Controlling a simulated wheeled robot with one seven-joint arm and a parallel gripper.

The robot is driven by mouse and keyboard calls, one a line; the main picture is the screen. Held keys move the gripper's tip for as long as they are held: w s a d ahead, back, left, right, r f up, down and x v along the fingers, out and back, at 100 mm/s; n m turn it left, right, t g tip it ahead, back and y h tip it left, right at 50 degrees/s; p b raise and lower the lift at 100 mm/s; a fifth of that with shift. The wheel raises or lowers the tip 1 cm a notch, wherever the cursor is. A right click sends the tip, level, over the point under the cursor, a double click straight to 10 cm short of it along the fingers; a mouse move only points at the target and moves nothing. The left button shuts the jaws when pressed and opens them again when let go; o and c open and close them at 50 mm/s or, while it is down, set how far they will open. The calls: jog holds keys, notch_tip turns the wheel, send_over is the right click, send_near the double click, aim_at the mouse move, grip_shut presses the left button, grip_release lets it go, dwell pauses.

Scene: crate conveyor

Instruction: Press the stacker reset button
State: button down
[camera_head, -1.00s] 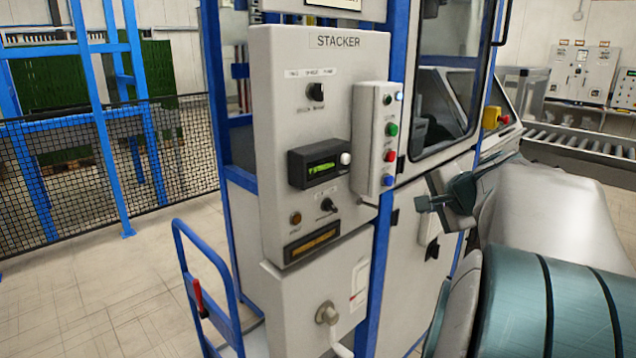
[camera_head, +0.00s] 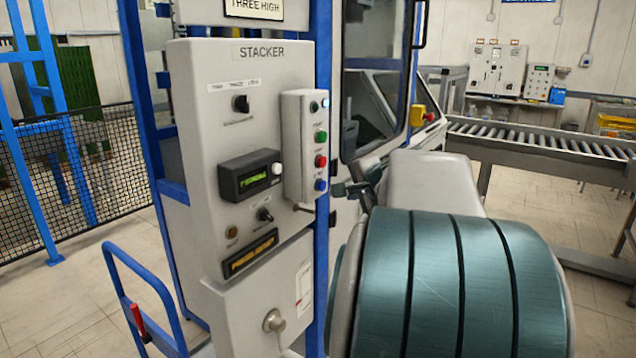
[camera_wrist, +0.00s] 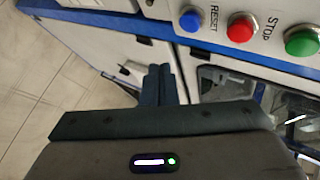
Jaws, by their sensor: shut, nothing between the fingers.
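The blue reset button (camera_head: 320,185) is the lowest on the narrow button box (camera_head: 293,150) at the side of the grey stacker panel (camera_head: 200,130). In the wrist view the reset button (camera_wrist: 190,20) shows at the top, labelled RESET, left of the red stop button (camera_wrist: 241,27) and a green button (camera_wrist: 302,41). My gripper (camera_head: 338,189) is beside the box's lower end, just right of the blue button in the head view. In the wrist view the fingers (camera_wrist: 158,70) are together and empty, pointing below and left of the button. I cannot tell the exact gap.
The panel also has a small display (camera_head: 250,175), knobs, and a handle lower down. A blue-framed cart with a red lever (camera_head: 138,318) stands at the lower left. A roller conveyor (camera_head: 540,140) runs at the right. Mesh fencing (camera_head: 80,170) stands at the left.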

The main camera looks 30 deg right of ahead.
jog(key=shift+w+a+p, duration=0.1)
jog(key=shift+w+a, duration=0.15)
jog(key=shift+w, duration=0.35)
jog(key=shift+w+a+p, duration=0.15)
jog(key=shift+w+a, duration=0.1)
jog(key=shift+w, duration=0.4)
jog(key=shift+w+a+p, duration=0.1)
jog(key=shift+w+a, duration=0.15)
jog(key=shift+w, duration=0.35)
dwell(0.6)
jog(key=shift+w+a, duration=0.2)
jog(key=shift+w, duration=0.25)
jog(key=shift+w+a, duration=0.15)
jog(key=shift+w, duration=0.25)
dwell(0.9)
jog(key=shift+s, duration=0.1)
jog(key=shift+s+d+b, duration=0.3)
jog(key=shift+s+b, duration=0.05)
jog(key=shift+s, duration=0.3)
jog(key=shift+s+d+b, duration=0.3)
jog(key=shift+s+b, duration=0.05)
jog(key=shift+s, duration=0.45)
jog(key=shift+s+d+b, duration=0.35)
jog(key=shift+s+b, duration=0.05)
jog(key=shift+s, duration=0.35)
jog(key=shift+s+d+b, duration=0.3)
jog(key=shift+s+b, duration=0.05)
jog(key=shift+s, duration=0.45)
